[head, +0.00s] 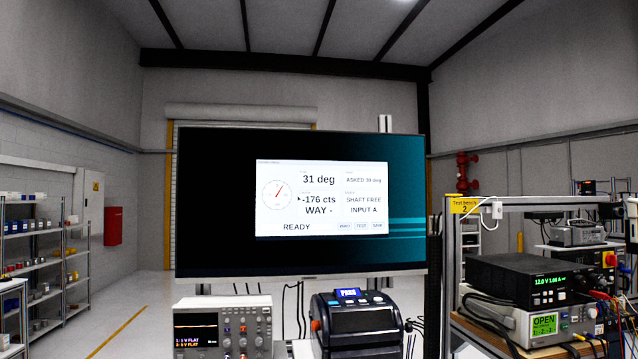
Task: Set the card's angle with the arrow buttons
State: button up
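A large dark monitor (220,200) stands in the middle, with a white window (321,199) on it. The window reads "31 deg", "ASKED 30 deg", "-176 cts", "WAY -", "SHAFT FREE", "INPUT A" and "READY". A round dial (277,195) with a red needle is at its left, the needle pointing up and right. Small buttons (361,226) at its lower right seem to read "ZERO", "TEST" and "SAVE". A small arrow mark sits beside the counts line. I see no card and no arrow buttons that I can make out. My gripper is not in view.
An oscilloscope (223,328) and a black label printer (357,325) marked "PASS" stand below the monitor. At right, a bench holds a black power supply (533,281) and a meter (544,323) showing "OPEN". Shelves (40,262) stand at left. The floor between is clear.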

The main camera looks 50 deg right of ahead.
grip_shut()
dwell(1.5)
